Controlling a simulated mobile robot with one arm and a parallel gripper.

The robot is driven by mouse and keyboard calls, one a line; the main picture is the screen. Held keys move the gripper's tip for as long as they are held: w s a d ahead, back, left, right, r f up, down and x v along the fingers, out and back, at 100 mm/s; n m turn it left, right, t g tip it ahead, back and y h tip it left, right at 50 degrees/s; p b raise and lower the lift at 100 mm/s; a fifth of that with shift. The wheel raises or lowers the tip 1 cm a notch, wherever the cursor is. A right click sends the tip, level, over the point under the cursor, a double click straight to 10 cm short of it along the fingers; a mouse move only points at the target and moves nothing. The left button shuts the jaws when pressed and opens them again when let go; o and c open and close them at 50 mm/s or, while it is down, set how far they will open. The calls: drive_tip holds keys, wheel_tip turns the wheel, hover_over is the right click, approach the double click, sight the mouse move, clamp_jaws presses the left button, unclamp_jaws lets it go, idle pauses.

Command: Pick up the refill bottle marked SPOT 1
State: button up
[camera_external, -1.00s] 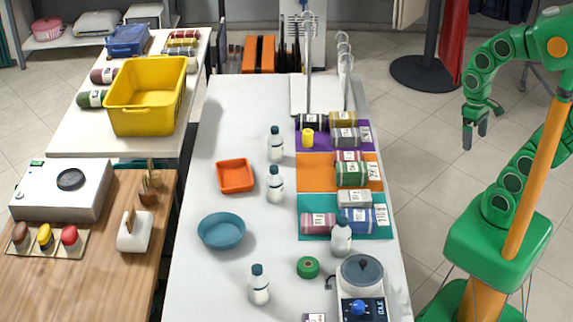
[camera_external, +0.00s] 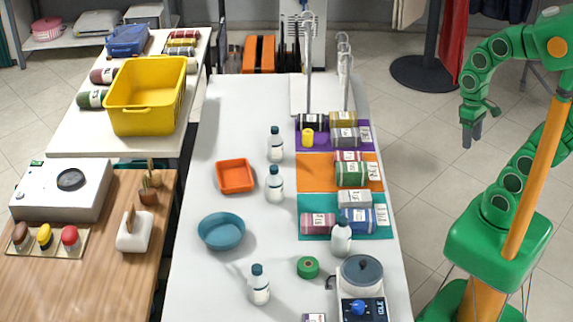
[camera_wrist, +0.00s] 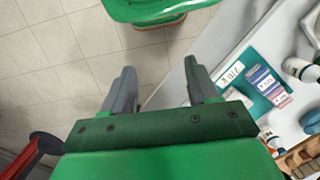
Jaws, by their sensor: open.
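Several white bottles with dark caps stand upright on the long white table in the external view: one at the back (camera_external: 275,149), one beside the orange tray (camera_external: 275,188), one at the teal mat's front edge (camera_external: 341,240) and one near the front (camera_external: 259,289). Their labels are too small to read, so I cannot tell which is marked SPOT 1. My gripper (camera_external: 472,135) hangs over the floor right of the table, apart from every bottle. A white bottle (camera_wrist: 301,69) lies far right there.
Purple (camera_external: 366,145), orange (camera_external: 312,179) and teal (camera_external: 312,203) mats hold rolled bundles on the table's right side. An orange tray (camera_external: 235,176), blue bowl (camera_external: 221,230), green roll (camera_external: 308,267) and lidded appliance (camera_external: 362,272) also stand there. Floor separates my arm from the table.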

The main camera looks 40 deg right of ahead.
drive_tip(key=w+a+f+m+g+y, duration=0.1)
drive_tip(key=w+a+y, duration=0.15)
drive_tip(key=a, duration=0.35)
drive_tip(key=w+a+f+y, duration=0.1)
drive_tip(key=w+a+f, duration=0.15)
drive_tip(key=a, duration=0.25)
drive_tip(key=m+g+y, duration=0.2)
drive_tip(key=m+y, duration=0.7)
drive_tip(key=m, duration=0.3)
approach(344, 217)
drive_tip(key=x, duration=0.3)
drive_tip(key=shift+x, duration=4.05)
drive_tip(key=shift+c, duration=0.3)
clamp_jaws()
